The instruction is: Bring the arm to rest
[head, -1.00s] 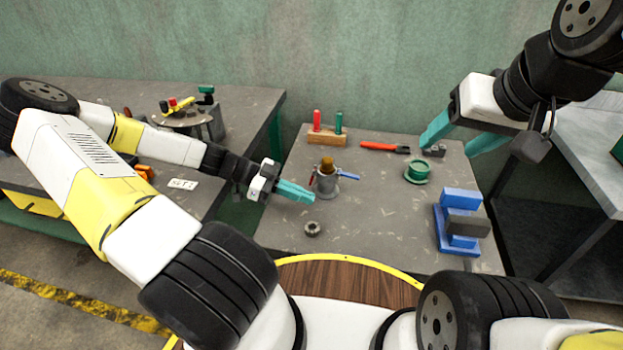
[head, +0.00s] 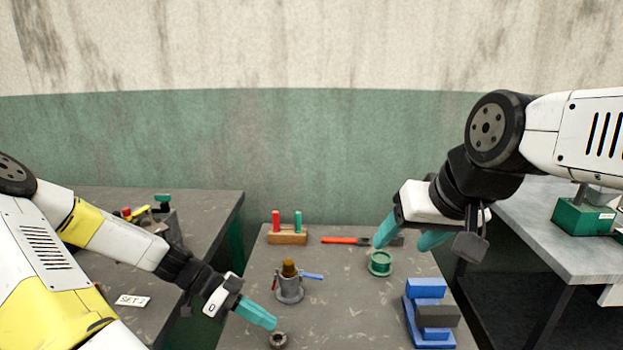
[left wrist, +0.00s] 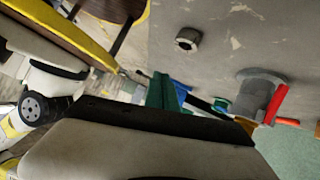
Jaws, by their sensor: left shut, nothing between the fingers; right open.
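My left gripper (head: 257,314) is shut and empty. It is above the front left part of the middle table (head: 345,295), left of a small dark nut-like ring (head: 278,340). My right gripper (head: 405,240) is open and empty. It hangs above the table's back right part, close to a green spool-like part (head: 380,263) in the picture; whether it touches anything there I cannot tell.
A grey pot with a brown top (head: 289,287) stands mid-table. Behind it are a wooden block with red and green pegs (head: 287,238) and a red-handled tool (head: 345,240). A blue and grey block fixture (head: 427,312) is at right. Side tables stand left (head: 200,205) and right (head: 560,225).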

